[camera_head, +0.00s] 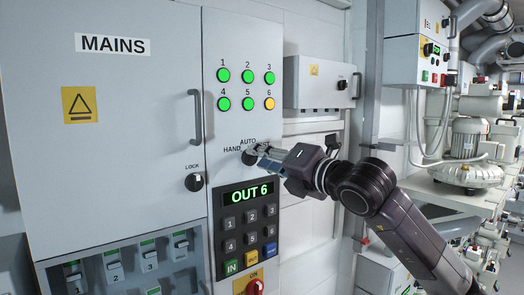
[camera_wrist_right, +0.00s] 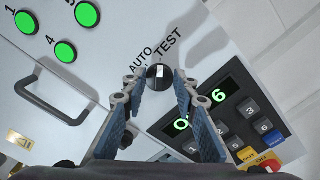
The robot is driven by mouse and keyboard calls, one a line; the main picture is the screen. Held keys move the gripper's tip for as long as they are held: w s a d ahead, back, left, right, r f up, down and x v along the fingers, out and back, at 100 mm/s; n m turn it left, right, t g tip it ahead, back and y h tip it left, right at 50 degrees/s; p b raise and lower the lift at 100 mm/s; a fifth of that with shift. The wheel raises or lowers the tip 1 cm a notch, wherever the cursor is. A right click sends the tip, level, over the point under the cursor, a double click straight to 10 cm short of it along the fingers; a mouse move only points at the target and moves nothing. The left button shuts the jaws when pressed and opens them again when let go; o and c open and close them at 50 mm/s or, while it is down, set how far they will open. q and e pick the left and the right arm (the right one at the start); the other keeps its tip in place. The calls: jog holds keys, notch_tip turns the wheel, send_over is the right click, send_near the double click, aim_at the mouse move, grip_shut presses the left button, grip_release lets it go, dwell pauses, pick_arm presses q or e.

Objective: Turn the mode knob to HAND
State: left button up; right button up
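The mode knob (camera_head: 249,157) is a small black knob on the right-hand panel, under the AUTO label and right of the HAND label. In the right wrist view the knob (camera_wrist_right: 158,77) has a white mark at its top edge, near the AUTO and TEST labels; the HAND label is not visible there. My right gripper (camera_head: 257,154) is at the knob. In the wrist view its two blue-padded fingers (camera_wrist_right: 157,88) are apart, one on each side of the knob, with gaps showing. In the head view the gripper hides the TEST label. My left gripper is out of view.
Below the knob is a keypad (camera_head: 249,238) with a display (camera_head: 249,194) reading OUT 6. A red knob (camera_head: 255,288) sits lower. Left are a LOCK knob (camera_head: 194,182) and a door handle (camera_head: 196,117). Above, lamp 6 (camera_head: 269,103) is amber; the others are green.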

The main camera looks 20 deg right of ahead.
jog(key=shift+w, duration=0.1)
grip_shut()
jog(key=shift+a+f, duration=0.1)
